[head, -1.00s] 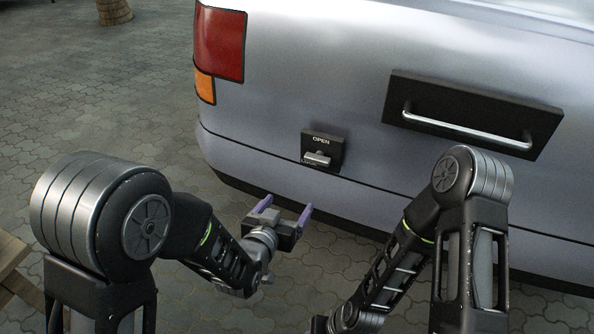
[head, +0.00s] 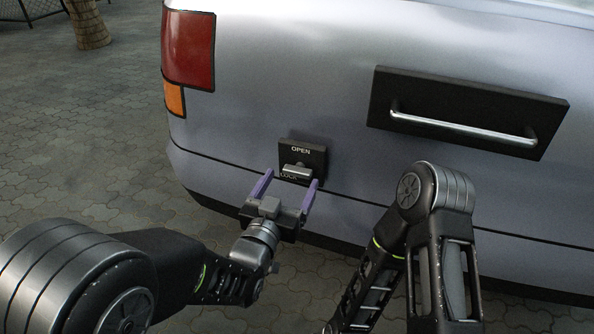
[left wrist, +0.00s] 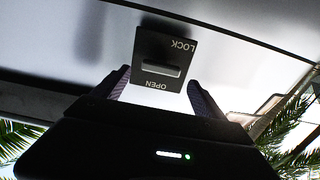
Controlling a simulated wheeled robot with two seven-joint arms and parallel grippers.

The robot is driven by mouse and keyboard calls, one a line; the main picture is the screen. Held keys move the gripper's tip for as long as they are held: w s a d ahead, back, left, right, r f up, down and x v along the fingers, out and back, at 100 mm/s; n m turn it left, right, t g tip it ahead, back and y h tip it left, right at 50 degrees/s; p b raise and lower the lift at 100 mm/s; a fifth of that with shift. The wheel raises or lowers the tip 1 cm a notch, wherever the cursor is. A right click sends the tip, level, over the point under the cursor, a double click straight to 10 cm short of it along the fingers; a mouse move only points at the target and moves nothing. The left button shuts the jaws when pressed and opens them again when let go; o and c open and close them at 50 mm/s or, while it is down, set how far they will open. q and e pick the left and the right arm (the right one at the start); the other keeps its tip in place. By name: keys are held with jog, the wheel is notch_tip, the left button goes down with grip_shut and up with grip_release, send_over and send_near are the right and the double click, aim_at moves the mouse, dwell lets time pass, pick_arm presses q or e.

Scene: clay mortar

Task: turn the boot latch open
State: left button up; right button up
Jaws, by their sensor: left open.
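The boot latch is a dark plate (head: 316,157) on the silver car's rear, marked OPEN at the top and LOCK at the bottom. A small metal handle (head: 297,171) lies roughly level across it and partly covers LOCK. In the left wrist view the plate (left wrist: 167,45) appears upside down, with the handle (left wrist: 160,69) near the OPEN word. My left gripper (head: 290,180) is open, its purple fingers pointing at the latch, one on each side of the handle. I cannot tell how deep they reach. My right gripper is out of view; only the right arm shows.
A long silver bar handle (head: 462,129) on a black panel is to the right of the latch. A red tail light (head: 188,50) is at the upper left. My right arm is at the lower right. Open paving (head: 80,150) lies to the left.

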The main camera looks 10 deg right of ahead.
aim_at(296, 173)
pick_arm(q)
jog(key=b+x, duration=0.1)
jog(key=x, duration=0.4)
jog(key=shift+w, duration=0.15)
jog(key=c, duration=1.4)
